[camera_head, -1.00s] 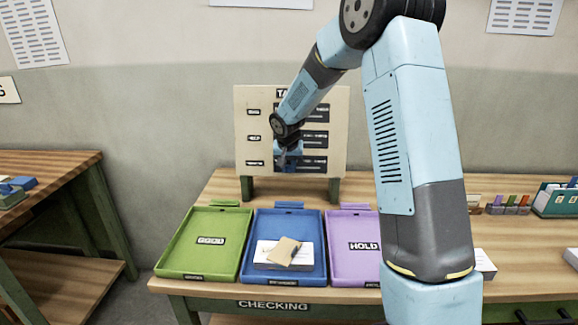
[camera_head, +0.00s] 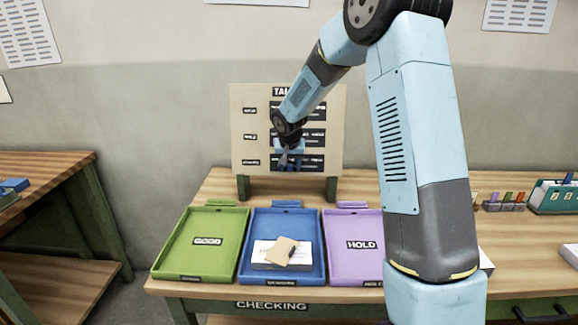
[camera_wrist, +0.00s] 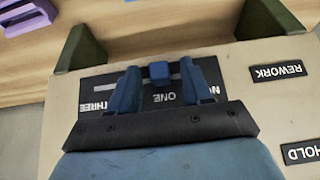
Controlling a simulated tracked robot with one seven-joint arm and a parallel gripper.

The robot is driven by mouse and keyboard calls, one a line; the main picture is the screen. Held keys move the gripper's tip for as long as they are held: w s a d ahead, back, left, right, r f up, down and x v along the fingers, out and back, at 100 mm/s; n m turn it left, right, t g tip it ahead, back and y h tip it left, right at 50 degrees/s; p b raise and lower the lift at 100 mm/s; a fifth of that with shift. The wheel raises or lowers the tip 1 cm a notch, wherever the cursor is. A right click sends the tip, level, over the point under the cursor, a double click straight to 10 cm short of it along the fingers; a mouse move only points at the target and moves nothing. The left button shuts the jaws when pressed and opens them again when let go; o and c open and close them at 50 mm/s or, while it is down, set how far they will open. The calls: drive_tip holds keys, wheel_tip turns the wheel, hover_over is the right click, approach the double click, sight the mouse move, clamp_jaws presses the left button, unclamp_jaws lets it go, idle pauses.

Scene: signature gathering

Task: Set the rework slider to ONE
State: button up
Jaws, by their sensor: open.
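The tally board (camera_head: 238,130) stands upright at the back of the table, with three slider rows. The bottom row is marked REWORK, and this label (camera_wrist: 278,71) shows upside down in the wrist view. Its blue slider knob (camera_wrist: 159,72) sits on a pale track, near the word ONE (camera_wrist: 170,97). THREE shows farther left; a finger hides part of the scale between. My gripper (camera_wrist: 160,68) is open, with one finger on each side of the knob and a gap to each. In the head view my gripper (camera_head: 288,158) is at the bottom row and covers the knob.
Green (camera_head: 186,258), blue (camera_head: 246,265) and purple (camera_head: 338,270) trays lie in front of the board. The blue tray holds white papers and a tan piece (camera_head: 281,251). A card holder (camera_head: 552,197) stands at the right. Board legs (camera_wrist: 82,48) flank the bottom row.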

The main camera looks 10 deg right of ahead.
drive_tip(key=v, duration=1.3)
drive_tip(key=shift+r, duration=0.3)
drive_tip(key=shift+s, duration=0.15)
drive_tip(key=s+d+r, duration=0.2)
drive_tip(key=s+r, duration=0.1)
drive_tip(key=s, duration=0.4)
drive_tip(key=s+d+r+n, duration=0.1)
drive_tip(key=s+d+r, duration=0.15)
drive_tip(key=s, duration=0.45)
drive_tip(key=s+d+r, duration=0.1)
drive_tip(key=s+r, duration=0.3)
drive_tip(key=s, duration=0.3)
drive_tip(key=s+d+f, duration=0.1)
drive_tip(key=s, duration=0.8)
drive_tip(key=s+d+f+n+t+y, duration=0.1)
drive_tip(key=s, duration=0.7)
drive_tip(key=shift+s+d, duration=0.25)
drive_tip(key=shift+s, duration=0.1)
drive_tip(key=shift+f, duration=0.1)
